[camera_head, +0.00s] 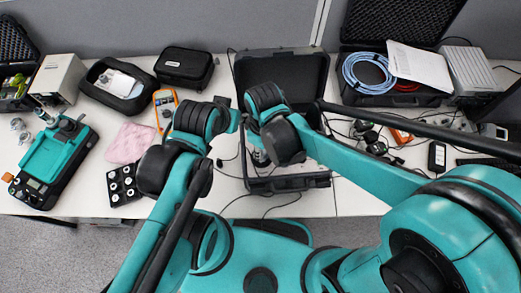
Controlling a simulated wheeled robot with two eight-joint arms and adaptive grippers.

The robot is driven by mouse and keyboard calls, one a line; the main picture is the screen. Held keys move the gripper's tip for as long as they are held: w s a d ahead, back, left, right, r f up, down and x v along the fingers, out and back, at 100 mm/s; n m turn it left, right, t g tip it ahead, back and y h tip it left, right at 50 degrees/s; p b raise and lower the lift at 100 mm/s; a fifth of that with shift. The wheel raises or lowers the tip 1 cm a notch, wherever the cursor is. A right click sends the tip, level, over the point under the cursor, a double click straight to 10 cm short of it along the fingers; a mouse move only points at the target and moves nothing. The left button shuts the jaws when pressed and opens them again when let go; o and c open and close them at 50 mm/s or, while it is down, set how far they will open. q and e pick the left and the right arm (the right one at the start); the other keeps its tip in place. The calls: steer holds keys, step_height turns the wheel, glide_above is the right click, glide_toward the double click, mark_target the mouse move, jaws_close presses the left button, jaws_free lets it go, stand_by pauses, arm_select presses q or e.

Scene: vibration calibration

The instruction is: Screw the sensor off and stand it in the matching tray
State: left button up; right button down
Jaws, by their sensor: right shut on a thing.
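The teal and black calibration device (52,165) stands at the far left of the table, with a dark fitting and a small teal-topped piece at its back end. A black tray (122,187) with several round white-topped pieces lies to its right. My right gripper (258,156) is mostly hidden behind my own arm joint, low over the open black case. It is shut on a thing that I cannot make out. My left arm bends in towards the same case, and its gripper is hidden. I cannot tell which piece is the sensor.
The open black case (290,183) stands mid-table with its lid up at the back. A pink cloth (131,143), an orange meter (166,108) and black pouches lie to the left. Cables and an orange device (401,136) clutter the right.

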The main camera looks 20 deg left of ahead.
steer(key=n, duration=0.3)
steer(key=shift+n, duration=0.4)
steer(key=shift+w+n, duration=0.1)
steer(key=shift+n, duration=0.5)
steer(key=n, duration=0.2)
steer(key=shift+n, duration=0.3)
steer(key=shift+w+n, duration=0.1)
steer(key=shift+n, duration=1)
steer(key=shift+a+n, duration=0.1)
steer(key=shift+n, duration=0.8)
